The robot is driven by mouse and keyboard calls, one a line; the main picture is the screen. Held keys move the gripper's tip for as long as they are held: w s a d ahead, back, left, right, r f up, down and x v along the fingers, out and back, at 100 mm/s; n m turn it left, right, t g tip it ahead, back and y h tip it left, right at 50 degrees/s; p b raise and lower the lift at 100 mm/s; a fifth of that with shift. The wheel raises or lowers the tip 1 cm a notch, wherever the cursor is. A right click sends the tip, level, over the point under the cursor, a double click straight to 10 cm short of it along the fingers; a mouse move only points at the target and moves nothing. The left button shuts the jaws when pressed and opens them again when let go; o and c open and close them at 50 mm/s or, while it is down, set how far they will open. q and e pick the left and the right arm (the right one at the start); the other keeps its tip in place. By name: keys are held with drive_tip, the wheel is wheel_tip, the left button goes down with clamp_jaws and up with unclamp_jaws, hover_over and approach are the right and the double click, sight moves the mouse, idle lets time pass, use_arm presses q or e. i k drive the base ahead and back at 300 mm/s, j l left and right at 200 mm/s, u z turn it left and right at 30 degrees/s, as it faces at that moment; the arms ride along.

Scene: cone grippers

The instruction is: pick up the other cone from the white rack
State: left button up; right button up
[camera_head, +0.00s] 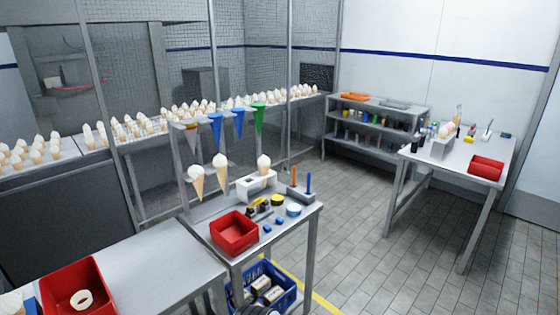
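A small white rack (257,184) stands on the grey metal table in the middle. One cone with a white top (264,163) is upright in it. Two more cones, a left one (197,181) and a right one (221,172), are upright to the left of the rack, near the table's back edge. I cannot tell what holds these two up.
A red bin (234,232) and small tools share the table. Blue and green pointed pieces (258,117) hang from a frame above. Another red bin (76,290) stands lower left, a blue crate (262,283) below. Rows of cones (180,115) line the back.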

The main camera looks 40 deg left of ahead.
sight(264, 162)
drive_tip(key=i+u, duration=0.3)
drive_tip(key=u, duration=0.15)
drive_tip(key=i+l+u, duration=0.25)
drive_tip(key=u, duration=0.2)
drive_tip(key=i+l+u, duration=0.25)
drive_tip(key=u, duration=0.2)
drive_tip(key=i+l+u, duration=0.1)
drive_tip(key=u, duration=0.3)
drive_tip(key=i+l+u, duration=0.1)
drive_tip(key=l+u, duration=0.55)
drive_tip(key=u, duration=0.15)
